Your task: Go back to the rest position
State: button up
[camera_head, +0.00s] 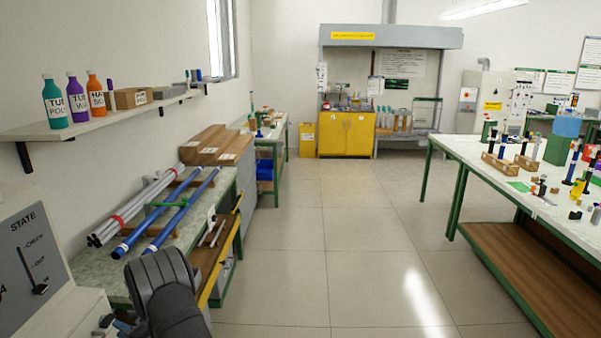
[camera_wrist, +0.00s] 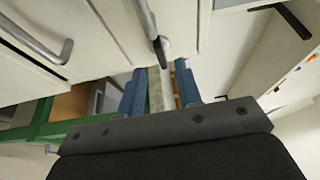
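My gripper (camera_wrist: 160,78) shows in the wrist view as two blue fingers standing apart, with a dark grey body below them. It looks open, and I see nothing clearly held between the fingers; a pale green strip shows in the gap. White drawer fronts (camera_wrist: 110,35) with grey handles lie beyond the fingertips. In the head view my dark arm is low at the left, in front of the bench, and the gripper end is mostly hidden. Blue rods (camera_head: 185,213) and a bundle of grey rods (camera_head: 135,207) with red bands lie on the left bench (camera_head: 222,192).
A shelf (camera_head: 95,122) with bottles runs along the left wall. A grey panel (camera_head: 30,255) marked STATE stands at the lower left. A long table (camera_head: 470,150) with many small items is on the right. The floor (camera_head: 340,240) between is clear.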

jog(key=x, duration=0.5)
jog(key=shift+d+r+m, duration=0.1)
jog(key=shift+r+m, duration=0.05)
jog(key=shift+m, duration=0.55)
jog(key=shift+w+r+m+g+h, duration=0.15)
jog(key=shift+m+g+h, duration=0.35)
jog(key=shift+m, duration=0.65)
jog(key=shift+s+r+m+g+h, duration=0.15)
jog(key=shift+m+g+h, duration=0.35)
jog(key=shift+m, duration=0.65)
jog(key=shift+w, duration=0.1)
jog(key=n+g+y, duration=0.3)
jog(key=n+g, duration=0.2)
jog(key=n, duration=0.4)
send_near(110, 324)
jog(key=a, duration=0.9)
jog(key=shift+w, duration=0.15)
